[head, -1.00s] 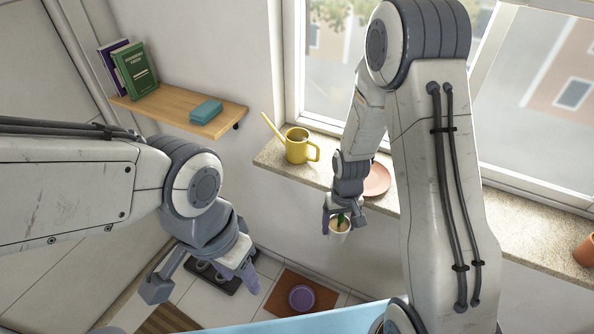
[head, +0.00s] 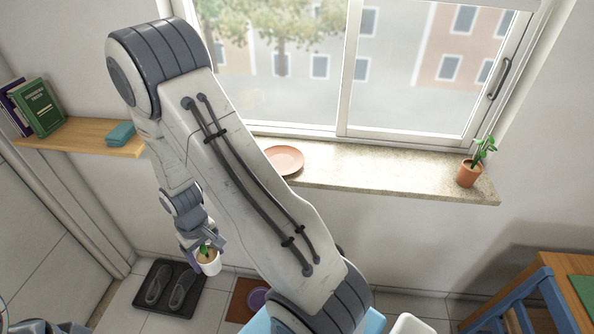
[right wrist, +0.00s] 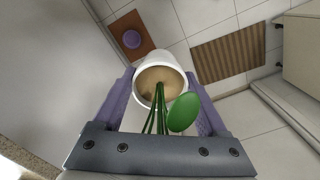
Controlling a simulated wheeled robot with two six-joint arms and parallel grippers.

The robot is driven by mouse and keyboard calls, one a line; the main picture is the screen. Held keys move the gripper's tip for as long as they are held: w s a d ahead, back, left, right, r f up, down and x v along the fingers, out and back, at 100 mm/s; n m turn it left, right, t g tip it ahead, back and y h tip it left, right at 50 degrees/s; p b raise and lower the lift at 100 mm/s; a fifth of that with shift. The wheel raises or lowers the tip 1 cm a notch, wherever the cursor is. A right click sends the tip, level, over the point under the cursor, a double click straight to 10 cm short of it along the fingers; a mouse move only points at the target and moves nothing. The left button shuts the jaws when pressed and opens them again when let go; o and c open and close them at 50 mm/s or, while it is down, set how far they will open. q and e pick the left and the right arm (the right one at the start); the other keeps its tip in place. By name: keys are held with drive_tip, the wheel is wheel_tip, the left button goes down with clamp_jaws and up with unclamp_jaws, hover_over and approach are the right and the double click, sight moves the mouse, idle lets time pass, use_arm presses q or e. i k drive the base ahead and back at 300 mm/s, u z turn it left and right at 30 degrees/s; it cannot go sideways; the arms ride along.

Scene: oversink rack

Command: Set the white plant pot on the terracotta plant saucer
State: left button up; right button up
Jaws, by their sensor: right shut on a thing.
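The white plant pot (head: 208,265), with soil and a small green plant, hangs below the windowsill in the head view. My right gripper (head: 200,252) is shut on it. In the right wrist view the pot (right wrist: 150,57) sits between the purple fingers of the gripper (right wrist: 160,88), with soil and green leaves showing. The terracotta plant saucer (head: 287,163) lies empty on the stone windowsill, higher and to the right of the pot; my right arm covers part of its left side. Only a sliver of my left arm shows at the bottom left, and its gripper is out of the picture.
The windowsill (head: 370,178) is clear between the saucer and a small terracotta pot with a plant (head: 470,172) at its right end. A wooden shelf (head: 85,133) with books is on the left. Slippers on a dark tray (head: 190,303) stand on the floor.

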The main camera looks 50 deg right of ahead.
sight(281, 162)
drive_tip(key=k, duration=0.3)
drive_tip(key=z, duration=0.7)
